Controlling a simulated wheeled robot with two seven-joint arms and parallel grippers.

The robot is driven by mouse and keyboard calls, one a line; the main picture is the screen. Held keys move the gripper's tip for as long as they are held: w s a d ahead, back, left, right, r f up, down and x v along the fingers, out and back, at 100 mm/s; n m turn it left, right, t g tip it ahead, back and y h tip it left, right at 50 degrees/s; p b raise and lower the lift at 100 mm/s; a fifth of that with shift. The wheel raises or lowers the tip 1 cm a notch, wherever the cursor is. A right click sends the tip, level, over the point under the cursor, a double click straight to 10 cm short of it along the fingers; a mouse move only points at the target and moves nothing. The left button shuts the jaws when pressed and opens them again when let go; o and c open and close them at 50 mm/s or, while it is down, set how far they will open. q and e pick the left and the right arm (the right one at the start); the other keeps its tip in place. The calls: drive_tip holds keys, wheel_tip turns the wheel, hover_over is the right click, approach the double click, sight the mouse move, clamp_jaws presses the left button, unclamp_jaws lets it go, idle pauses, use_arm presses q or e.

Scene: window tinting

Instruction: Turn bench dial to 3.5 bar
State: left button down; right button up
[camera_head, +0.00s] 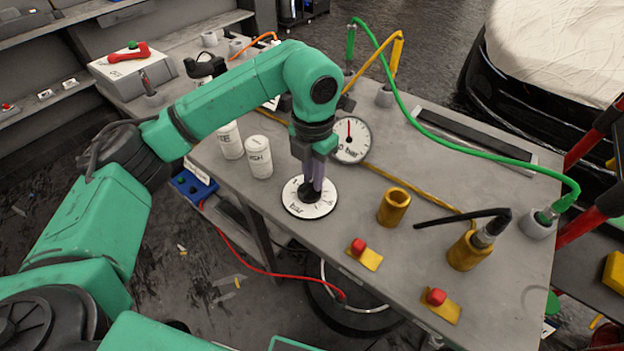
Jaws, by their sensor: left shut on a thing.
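The bench dial (322,207) is a round white disc with black marks and the word "bar", lying flat near the front left edge of the grey bench (450,165). My left gripper (311,190) points straight down over its middle and is shut on the dark knob, which the fingers mostly hide. The dial's setting cannot be read clearly. A round white gauge (352,140) with a red needle stands just behind the dial, and its needle points nearly straight up. My right gripper is not in view.
Two white canisters (259,157) stand left of the dial. A brass cup (393,207), a brass holder (468,250) with a black-hosed tool, and two red buttons (358,246) on yellow plates sit to the right. A green hose (460,147) arcs over the bench.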

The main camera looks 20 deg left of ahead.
use_arm(q)
drive_tip(key=shift+d+r+m+b, duration=0.1)
drive_tip(key=shift+m+b, duration=0.5)
drive_tip(key=shift+m, duration=0.9)
drive_tip(key=c, duration=0.8)
unclamp_jaws()
drive_tip(key=shift+s, duration=0.1)
wheel_tip(320, 180, up, 6)
drive_tip(key=shift+r+b, duration=0.1)
drive_tip(key=shift+b, duration=0.3)
wheel_tip(320, 180, up, 8)
drive_tip(key=shift+r+p, duration=0.15)
drive_tip(key=shift+p, duration=0.8)
